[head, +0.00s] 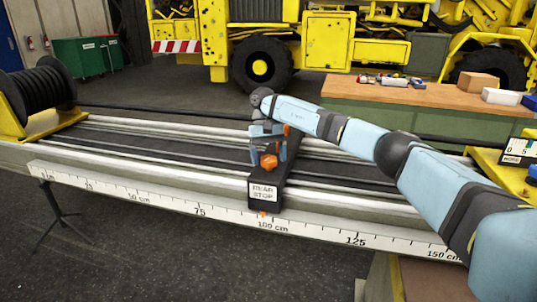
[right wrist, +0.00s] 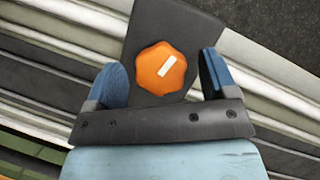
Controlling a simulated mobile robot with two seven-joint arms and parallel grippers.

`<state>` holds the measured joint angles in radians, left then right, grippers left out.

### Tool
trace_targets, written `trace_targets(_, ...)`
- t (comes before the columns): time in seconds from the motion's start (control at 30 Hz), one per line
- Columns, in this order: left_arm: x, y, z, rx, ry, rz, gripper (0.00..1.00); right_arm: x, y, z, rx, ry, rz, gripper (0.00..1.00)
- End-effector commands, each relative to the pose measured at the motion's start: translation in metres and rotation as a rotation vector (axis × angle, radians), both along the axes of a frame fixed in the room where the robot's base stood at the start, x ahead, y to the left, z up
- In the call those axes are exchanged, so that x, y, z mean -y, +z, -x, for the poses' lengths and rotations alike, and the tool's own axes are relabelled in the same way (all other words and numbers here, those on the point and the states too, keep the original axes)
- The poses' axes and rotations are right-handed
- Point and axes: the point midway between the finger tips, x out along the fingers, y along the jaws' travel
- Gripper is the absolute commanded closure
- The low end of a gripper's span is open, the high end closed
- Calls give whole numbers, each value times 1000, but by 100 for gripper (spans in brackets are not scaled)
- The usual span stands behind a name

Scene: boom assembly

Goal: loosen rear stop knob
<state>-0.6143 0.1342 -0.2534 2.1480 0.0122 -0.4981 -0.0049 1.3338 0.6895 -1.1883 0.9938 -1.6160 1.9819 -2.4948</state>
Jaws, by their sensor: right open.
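The rear stop (head: 264,193) is a dark block with a white "REAR STOP" label, sitting across the rail near the 100 cm mark. Its orange knob (head: 269,161) is on top. The knob also shows in the right wrist view (right wrist: 161,69), lobed, with a white mark on its face. My right gripper (head: 268,150) is over the stop with its fingers pointing down. In the right wrist view its two blue fingers are open, one on each side of the knob, with gaps between. The left gripper is not in view.
The scaled rail (head: 150,189) runs across the view. A black cable reel (head: 38,92) stands at its left end and a yellow block with a small display (head: 519,151) at its right. A workbench (head: 430,95) with tools and boxes stands behind.

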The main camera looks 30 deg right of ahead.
Motion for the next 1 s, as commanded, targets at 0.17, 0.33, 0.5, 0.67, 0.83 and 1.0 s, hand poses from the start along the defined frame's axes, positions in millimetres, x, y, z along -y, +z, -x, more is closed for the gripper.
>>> trace_targets(0.17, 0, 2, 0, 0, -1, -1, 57, 1, 13, -5, 2, -1, 0, 22)
trace_targets(0.33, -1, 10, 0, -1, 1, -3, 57, 5, 49, -18, 4, -2, 2, 22)
trace_targets(0.5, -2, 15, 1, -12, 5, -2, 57, 10, 85, -32, 3, -1, 3, 22)
trace_targets(0.67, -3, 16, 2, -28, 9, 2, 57, 14, 112, -43, 1, -1, 2, 22)
trace_targets(0.83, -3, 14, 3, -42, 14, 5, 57, 16, 126, -49, 0, 0, 1, 22)
trace_targets(1.0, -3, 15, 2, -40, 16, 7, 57, 17, 128, -50, 0, 0, 0, 22)
